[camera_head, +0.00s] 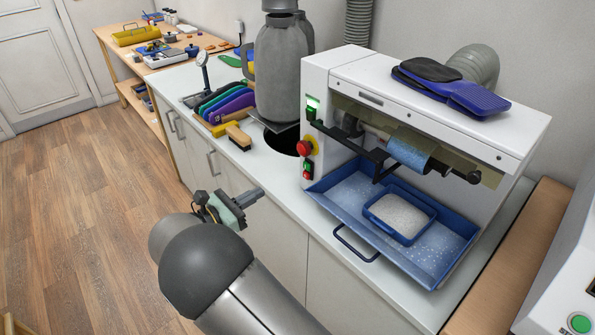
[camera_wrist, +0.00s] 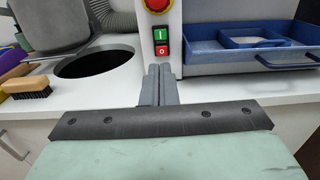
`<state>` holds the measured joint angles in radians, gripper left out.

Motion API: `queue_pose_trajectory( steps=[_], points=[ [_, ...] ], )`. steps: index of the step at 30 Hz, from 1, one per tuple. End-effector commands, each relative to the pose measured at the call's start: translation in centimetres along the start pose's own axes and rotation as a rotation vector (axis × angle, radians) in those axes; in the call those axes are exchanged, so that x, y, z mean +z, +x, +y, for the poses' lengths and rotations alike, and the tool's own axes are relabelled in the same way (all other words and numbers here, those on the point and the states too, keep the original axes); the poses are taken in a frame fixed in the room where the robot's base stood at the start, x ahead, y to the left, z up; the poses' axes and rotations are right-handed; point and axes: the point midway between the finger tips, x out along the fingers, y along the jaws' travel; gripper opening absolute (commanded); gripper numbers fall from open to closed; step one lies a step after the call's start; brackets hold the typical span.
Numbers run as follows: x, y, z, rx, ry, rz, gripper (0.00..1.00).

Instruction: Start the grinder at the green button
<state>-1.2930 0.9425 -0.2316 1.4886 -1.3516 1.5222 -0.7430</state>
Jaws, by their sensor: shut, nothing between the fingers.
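The grinder (camera_head: 345,75) is a white machine on the counter at the right of the head view. Its green button (camera_head: 308,165) sits on the front left panel, above a red button and below a red emergency stop (camera_head: 304,148) on yellow. In the wrist view, the green button (camera_wrist: 161,34), marked I, is straight ahead, above the red button (camera_wrist: 162,50), marked O. My gripper (camera_head: 258,192) is shut and empty, in front of the counter and to the left of the panel. In the wrist view its fingertips (camera_wrist: 160,70) are just below the red button, apart from the panel.
A blue tray (camera_head: 325,190) holding a smaller tray of white grains juts from the grinder. A brush (camera_head: 238,138) and a round counter hole (camera_wrist: 100,62) lie left of the panel. Another machine with a green button (camera_head: 579,323) is at the lower right.

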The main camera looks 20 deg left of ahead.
Motion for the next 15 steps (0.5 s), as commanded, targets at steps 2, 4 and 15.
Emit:
queue_pose_trajectory(
  steps=[2,4,15],
  points=[
    [0.0,0.1,0.0,-0.001,0.001,0.001,0.00],
    [0.0,0.1,-0.1,-0.002,0.001,0.002,0.00],
    [0.3,4.5,-0.2,-0.006,0.001,0.003,0.00]
  ],
)
